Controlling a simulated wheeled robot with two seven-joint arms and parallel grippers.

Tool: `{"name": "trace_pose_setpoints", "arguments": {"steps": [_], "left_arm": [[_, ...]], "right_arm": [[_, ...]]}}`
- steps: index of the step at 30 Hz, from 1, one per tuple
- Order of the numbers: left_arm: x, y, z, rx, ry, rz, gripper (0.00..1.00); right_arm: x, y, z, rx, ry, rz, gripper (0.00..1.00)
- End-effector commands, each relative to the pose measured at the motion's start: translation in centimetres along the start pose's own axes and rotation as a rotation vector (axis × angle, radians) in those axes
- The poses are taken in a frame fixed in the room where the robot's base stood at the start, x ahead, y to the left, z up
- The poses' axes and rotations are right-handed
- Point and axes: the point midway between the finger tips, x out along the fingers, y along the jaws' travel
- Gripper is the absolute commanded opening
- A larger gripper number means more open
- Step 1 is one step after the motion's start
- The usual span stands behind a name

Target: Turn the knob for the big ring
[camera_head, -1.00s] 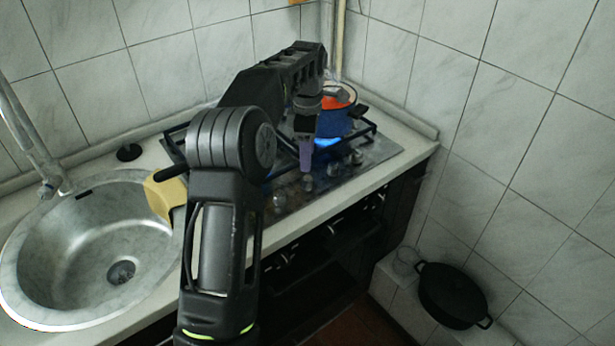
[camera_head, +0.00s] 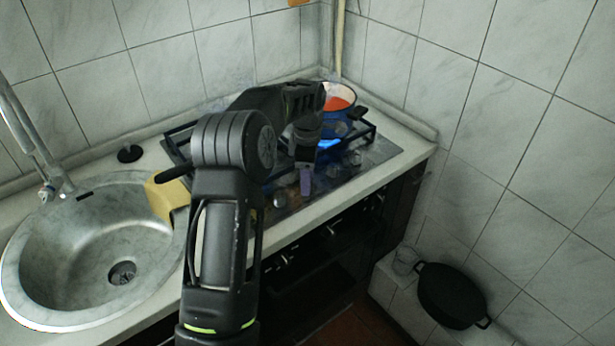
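The gas stove (camera_head: 380,155) is a metal hob with black grates, set in the counter. Its metal knobs sit along the front edge: one (camera_head: 279,200) left of my gripper, others (camera_head: 333,170) and (camera_head: 355,158) to its right. My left gripper (camera_head: 306,182) points down over the knob row with a purple fingertip low at the panel. It hides what is directly behind it. I cannot tell whether it touches a knob or how wide its fingers are. Blue flame (camera_head: 329,143) shows under the blue pot. My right gripper is not in view.
The enamel pot (camera_head: 341,103), orange inside, stands on the back right of the stove. A steel sink (camera_head: 70,240) and a yellow object (camera_head: 167,196) lie left. A black pot (camera_head: 452,295) sits low at right. Tiled walls close the back and right.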

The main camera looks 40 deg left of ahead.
Motion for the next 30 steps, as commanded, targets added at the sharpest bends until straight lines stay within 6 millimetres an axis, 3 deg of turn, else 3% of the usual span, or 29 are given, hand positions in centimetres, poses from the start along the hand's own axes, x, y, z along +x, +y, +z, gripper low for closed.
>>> {"name": "trace_pose_setpoints", "arguments": {"steps": [19, 30], "left_arm": [[-0.06, 0.00, 0.00, 0.000, 0.000, 0.000, 0.00], [-0.07, 0.00, 0.00, 0.015, 0.000, 0.000, 0.00]], "right_arm": [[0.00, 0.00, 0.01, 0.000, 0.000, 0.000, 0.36], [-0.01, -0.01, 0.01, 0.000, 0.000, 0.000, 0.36]]}}
